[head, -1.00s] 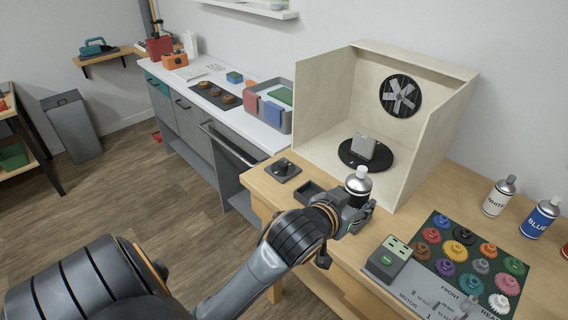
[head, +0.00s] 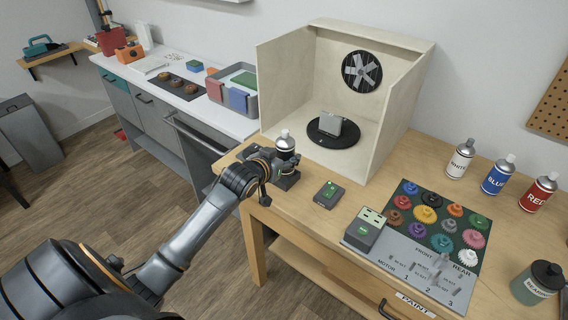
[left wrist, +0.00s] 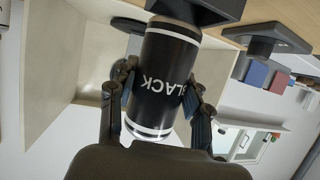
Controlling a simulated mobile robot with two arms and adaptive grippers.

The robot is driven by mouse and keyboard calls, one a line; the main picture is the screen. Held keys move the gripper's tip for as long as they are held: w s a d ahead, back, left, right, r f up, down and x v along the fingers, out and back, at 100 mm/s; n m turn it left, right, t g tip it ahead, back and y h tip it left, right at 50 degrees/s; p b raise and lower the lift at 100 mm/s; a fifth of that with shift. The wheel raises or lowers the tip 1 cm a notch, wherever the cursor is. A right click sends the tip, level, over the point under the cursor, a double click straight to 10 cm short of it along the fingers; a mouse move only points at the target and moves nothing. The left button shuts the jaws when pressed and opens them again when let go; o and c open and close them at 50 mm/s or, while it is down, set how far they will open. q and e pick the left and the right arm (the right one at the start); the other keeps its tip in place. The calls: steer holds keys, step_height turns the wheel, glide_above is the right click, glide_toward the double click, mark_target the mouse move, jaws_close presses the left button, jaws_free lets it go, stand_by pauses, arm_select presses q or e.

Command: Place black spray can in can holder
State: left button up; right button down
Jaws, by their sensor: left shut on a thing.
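The black spray can (head: 285,141) shows its pale cap and silver shoulder above my left gripper (head: 272,158) in the head view. In the left wrist view, the fingers of the gripper (left wrist: 160,95) are shut around the can's black body (left wrist: 160,80), lettered BLACK. That view is upside down. The can holder, a dark block (head: 288,181), is under the can, partly hidden by the gripper. It also shows against the can's base in the left wrist view (left wrist: 200,10). I cannot tell whether the base is inside it. My right gripper is out of view.
A plywood booth (head: 395,110) with a fan and round turntable (head: 333,131) stands behind. A small dark box (head: 328,194) lies right of the holder. White (head: 460,160), blue (head: 498,176) and red (head: 537,193) cans stand farther right, beyond the gear board (head: 432,228).

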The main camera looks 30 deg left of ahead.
arm_select(q)
steer(key=f, duration=0.2)
steer(key=f+p, duration=0.1)
steer(key=shift+w+a+f, duration=0.1)
steer(key=shift+a, duration=0.2)
steer(key=shift+f, duration=0.4)
steer(key=o, duration=1.3)
steer(key=shift+c, duration=0.2)
steer(key=shift+r, duration=0.2)
steer(key=shift+s, duration=0.35)
steer(key=a+b+v, duration=0.1)
steer(key=v, duration=1)
steer(key=shift+d, duration=0.5)
steer(key=shift+s+r, duration=0.1)
steer(key=shift+s, duration=0.05)
